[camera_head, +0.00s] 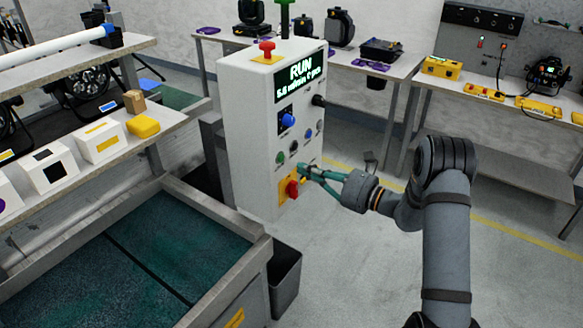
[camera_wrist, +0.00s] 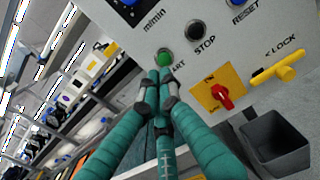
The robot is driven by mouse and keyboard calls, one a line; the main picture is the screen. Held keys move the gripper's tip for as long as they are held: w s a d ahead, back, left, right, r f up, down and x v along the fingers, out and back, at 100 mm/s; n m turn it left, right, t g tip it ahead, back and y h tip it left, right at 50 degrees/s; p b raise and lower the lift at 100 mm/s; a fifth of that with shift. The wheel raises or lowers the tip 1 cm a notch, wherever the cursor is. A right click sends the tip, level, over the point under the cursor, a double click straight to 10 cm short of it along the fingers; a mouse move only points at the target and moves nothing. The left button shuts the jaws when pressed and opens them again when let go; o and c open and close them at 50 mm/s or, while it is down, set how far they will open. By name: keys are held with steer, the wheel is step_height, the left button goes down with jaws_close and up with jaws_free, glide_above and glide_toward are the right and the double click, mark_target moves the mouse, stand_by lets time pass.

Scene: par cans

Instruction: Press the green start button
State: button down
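The green start button (camera_wrist: 165,57) is on the light control box's front panel, beside a partly hidden label reading "ART". In the head view the green button (camera_head: 280,158) is low on the left of the panel of the control box (camera_head: 243,125). My gripper (camera_head: 304,172) has teal fingers and is to the right of and below the button in that picture. In the wrist view the fingertips of my gripper (camera_wrist: 160,76) are together, with nothing between them, just below the button. Whether they touch the panel is unclear. The display (camera_head: 300,73) reads "RUN".
A black STOP button (camera_wrist: 194,31) and a blue RESET button (camera_wrist: 237,2) are close by. A red rotary switch (camera_wrist: 223,96) on a yellow plate and a yellow lock handle (camera_wrist: 272,76) stick out nearby. A dark bin (camera_head: 284,280) stands below. Open floor is right of the box.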

steer(key=b+v, duration=0.1)
steer(key=v, duration=0.6)
steer(key=shift+s+d+b, duration=0.15)
steer(key=shift+d+b, duration=0.1)
steer(key=shift+b, duration=0.1)
steer(key=shift+f, duration=0.1)
steer(key=p+x, duration=0.3)
steer(key=x, duration=0.5)
steer(key=b+v, duration=0.2)
steer(key=v, duration=0.3)
steer(key=shift+s+d, duration=0.1)
steer(key=shift+d, duration=0.05)
